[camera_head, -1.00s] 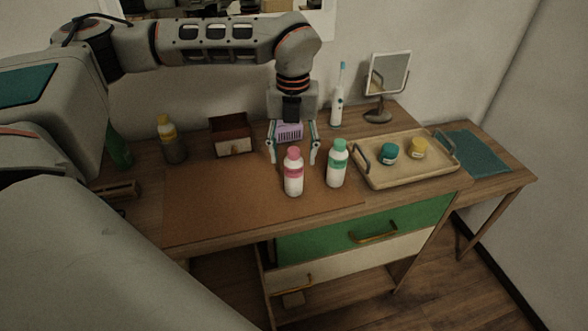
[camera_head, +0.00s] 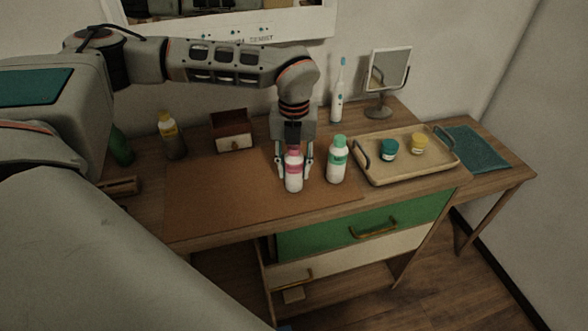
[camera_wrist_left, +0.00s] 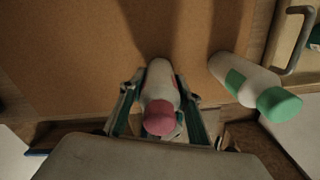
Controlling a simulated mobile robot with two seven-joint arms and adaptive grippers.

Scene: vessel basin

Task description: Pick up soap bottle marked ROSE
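A white bottle with a pink cap and pink label (camera_head: 294,172) stands upright on the brown mat; its lettering is too small to read. My left gripper (camera_head: 294,171) points down over it, with one finger on each side. In the left wrist view the pink-capped bottle (camera_wrist_left: 160,98) lies between the fingers (camera_wrist_left: 164,86), which appear closed in against its sides. A similar white bottle with a green cap and label (camera_head: 337,162) stands just to the right, apart from the gripper; it also shows in the left wrist view (camera_wrist_left: 245,82). My right gripper is out of view.
A beige tray (camera_head: 372,181) with a teal jar (camera_head: 389,149) and a yellow jar (camera_head: 418,144) is at right. A toothbrush (camera_head: 338,98) and mirror (camera_head: 390,70) stand behind. A small box (camera_head: 232,130) and a yellow-capped bottle (camera_head: 170,136) are left. The mat's left part (camera_head: 215,200) is clear.

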